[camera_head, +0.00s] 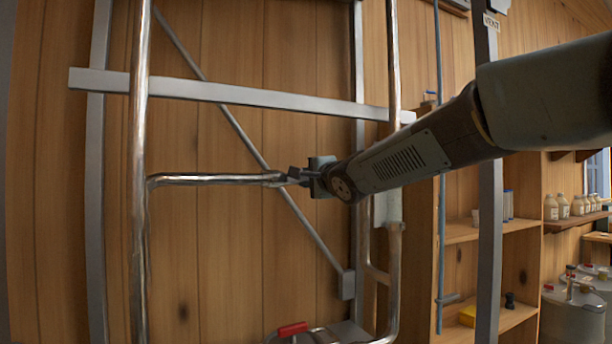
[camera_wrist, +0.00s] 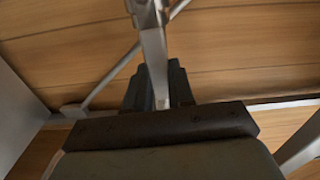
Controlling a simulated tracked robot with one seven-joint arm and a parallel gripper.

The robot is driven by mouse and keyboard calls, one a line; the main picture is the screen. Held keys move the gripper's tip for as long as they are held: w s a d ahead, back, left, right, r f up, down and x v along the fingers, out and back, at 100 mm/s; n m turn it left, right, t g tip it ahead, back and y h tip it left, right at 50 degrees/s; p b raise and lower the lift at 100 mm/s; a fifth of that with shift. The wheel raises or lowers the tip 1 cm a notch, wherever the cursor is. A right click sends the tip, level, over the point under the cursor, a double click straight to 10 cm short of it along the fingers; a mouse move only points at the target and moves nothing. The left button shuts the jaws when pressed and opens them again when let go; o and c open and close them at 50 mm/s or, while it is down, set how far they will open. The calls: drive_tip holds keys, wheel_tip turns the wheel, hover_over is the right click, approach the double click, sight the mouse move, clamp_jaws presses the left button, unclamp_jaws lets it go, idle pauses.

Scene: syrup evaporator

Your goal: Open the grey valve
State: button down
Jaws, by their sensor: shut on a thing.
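The grey valve shows in the wrist view as a metal lever (camera_wrist: 155,55) running up to a shiny fitting at the top edge. My gripper (camera_head: 303,176) is at the right end of a horizontal silver pipe (camera_head: 215,180) in the head view. In the wrist view my gripper (camera_wrist: 159,90) has its dark fingers on both sides of the lever, shut on it. In the head view the fingers and wrist hide most of the valve, so its turn angle is hard to tell. A separate red handle (camera_head: 292,329) sits lower, at the bottom edge.
Tall silver pipes stand left (camera_head: 140,200) and right of my gripper. A grey crossbar (camera_head: 240,95) and a thin diagonal brace pass behind, before a wooden wall. A grey post (camera_head: 489,210) stands under my arm. Shelves with bottles (camera_head: 565,208) and a large container (camera_head: 572,318) are at right.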

drive_tip(key=shift+f, duration=0.3)
drive_tip(key=c, duration=1)
unclamp_jaws()
drive_tip(key=shift+r, duration=0.1)
drive_tip(key=shift+o, duration=0.2)
drive_tip(key=shift+s, duration=0.1)
drive_tip(key=v, duration=1.3)
drive_tip(key=shift+s+d, duration=0.2)
drive_tip(key=shift+s, duration=0.05)
